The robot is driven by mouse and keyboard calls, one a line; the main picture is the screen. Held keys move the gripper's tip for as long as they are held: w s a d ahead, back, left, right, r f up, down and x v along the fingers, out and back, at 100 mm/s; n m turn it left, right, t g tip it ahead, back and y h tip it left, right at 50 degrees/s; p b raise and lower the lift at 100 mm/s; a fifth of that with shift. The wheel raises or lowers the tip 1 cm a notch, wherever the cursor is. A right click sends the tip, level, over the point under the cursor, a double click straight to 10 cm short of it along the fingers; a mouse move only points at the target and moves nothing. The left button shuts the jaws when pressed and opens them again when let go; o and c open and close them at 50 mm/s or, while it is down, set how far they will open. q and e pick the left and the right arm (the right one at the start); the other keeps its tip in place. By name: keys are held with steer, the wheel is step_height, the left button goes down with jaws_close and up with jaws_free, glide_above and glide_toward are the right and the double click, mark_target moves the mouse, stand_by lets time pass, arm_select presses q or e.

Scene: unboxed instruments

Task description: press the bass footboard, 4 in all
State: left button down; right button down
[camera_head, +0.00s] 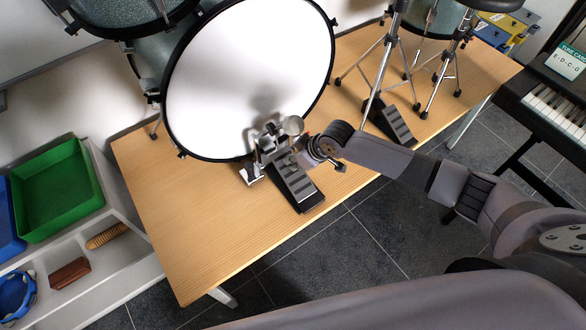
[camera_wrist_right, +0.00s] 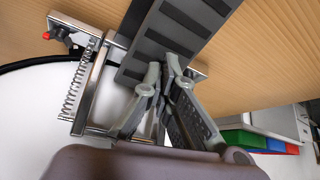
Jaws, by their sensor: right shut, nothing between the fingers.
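The bass footboard (camera_head: 303,194) is a dark plate with grey ribs, sloping in front of the white bass drum head (camera_head: 245,75). It fills the upper middle of the right wrist view (camera_wrist_right: 180,30). The round grey beater (camera_head: 292,125) stands near the drum head; I cannot tell whether they touch. My right gripper (camera_head: 297,158) is at the upper, drum-side end of the footboard. In the right wrist view its fingertips (camera_wrist_right: 163,72) are together, empty and over the ribs; contact is unclear. My left gripper is not in view.
A second pedal (camera_head: 393,122) stands among chrome stand legs to the right. The wooden platform (camera_head: 200,230) is bare to the left. A green bin (camera_head: 56,190) is at far left, a keyboard (camera_head: 555,108) at far right. The pedal's spring (camera_wrist_right: 78,80) stands beside my fingers.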

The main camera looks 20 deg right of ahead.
steer(key=shift+s+f+b, duration=0.15)
steer(key=shift+f+b, duration=1.25)
steer(key=shift+f, duration=0.7)
steer(key=shift+s+r+p, duration=0.1)
steer(key=shift+r+p, duration=0.25)
steer(key=shift+p, duration=0.25)
step_height(320, 180, up, 3)
steer(key=p, duration=0.3)
steer(key=shift+d, duration=0.1)
steer(key=shift+w, duration=0.2)
